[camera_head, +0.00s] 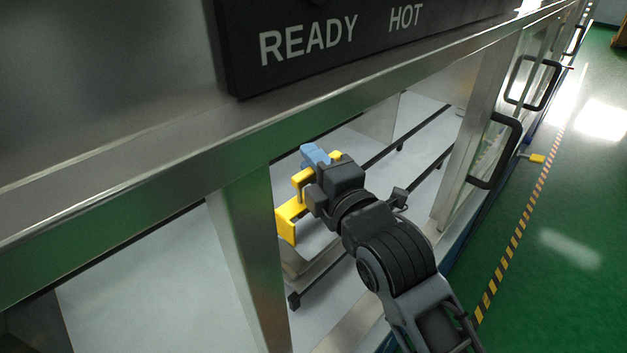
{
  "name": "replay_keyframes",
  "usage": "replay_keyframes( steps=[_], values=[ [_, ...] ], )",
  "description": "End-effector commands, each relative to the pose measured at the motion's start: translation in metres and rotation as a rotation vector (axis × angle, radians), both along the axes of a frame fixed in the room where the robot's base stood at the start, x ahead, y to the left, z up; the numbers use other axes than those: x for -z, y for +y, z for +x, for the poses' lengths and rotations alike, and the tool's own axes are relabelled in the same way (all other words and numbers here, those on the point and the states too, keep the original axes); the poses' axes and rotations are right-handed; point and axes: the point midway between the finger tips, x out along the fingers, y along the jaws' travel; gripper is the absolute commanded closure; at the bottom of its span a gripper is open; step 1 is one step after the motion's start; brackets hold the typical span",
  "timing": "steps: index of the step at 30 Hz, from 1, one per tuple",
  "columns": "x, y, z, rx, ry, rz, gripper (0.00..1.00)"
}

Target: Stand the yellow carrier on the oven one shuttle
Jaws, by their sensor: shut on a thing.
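The yellow carrier (288,222) is inside the open oven bay, at the end of my arm. My gripper (311,190) is shut on it and covers part of it; yellow parts show on both sides of the jaws. A blue piece (314,155) shows just beyond the jaws; I cannot tell whether it belongs to the carrier. A pale flat plate (312,262), perhaps the shuttle, lies below the carrier near the rails. My arm hides much of it, and I cannot tell whether the carrier touches it.
Two dark rails run through the bay; the far rail (425,124) is partly clear. A metal post (248,265) stands left of the carrier. A steel beam and a black READY HOT sign (330,40) are above. An open glass door with a black handle (497,150) is at the right.

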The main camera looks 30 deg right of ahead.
Motion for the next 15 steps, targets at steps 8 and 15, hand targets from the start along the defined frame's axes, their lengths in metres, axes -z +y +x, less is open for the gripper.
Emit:
replay_keyframes(
  steps=[8, 15],
  values=[
    [0.034, 0.0, 0.0, 0.001, 0.003, 0.0, 1.0],
    [0.04, 0.0, 0.0, 0.0, -0.001, 0.001, 1.0]
  ],
)
